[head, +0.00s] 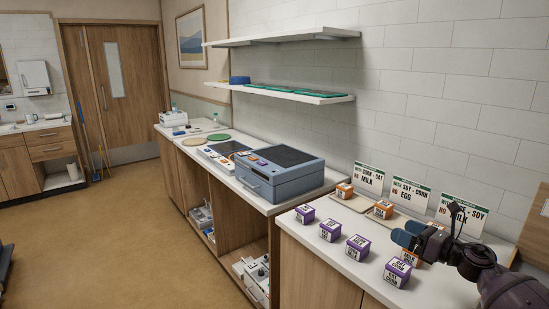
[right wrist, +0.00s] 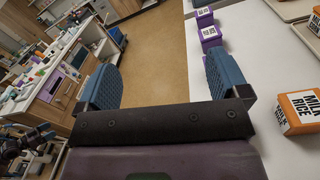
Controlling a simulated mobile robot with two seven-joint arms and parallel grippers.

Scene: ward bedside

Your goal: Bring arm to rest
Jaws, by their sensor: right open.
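My right gripper (head: 408,233) is at the lower right of the head view, above the near end of the white counter (head: 340,262). Its two blue fingers stand apart with nothing between them. In the right wrist view the same open gripper (right wrist: 162,82) shows a wide empty gap, with floor and counter edge beyond it.
Several purple boxes (head: 357,248) stand in a row along the counter's front. Orange boxes (head: 383,209) stand behind, one labelled MILK RICE (right wrist: 299,110) right of the gripper. Label signs (head: 409,196) stand by the wall. A blue-grey case (head: 280,178) sits farther left.

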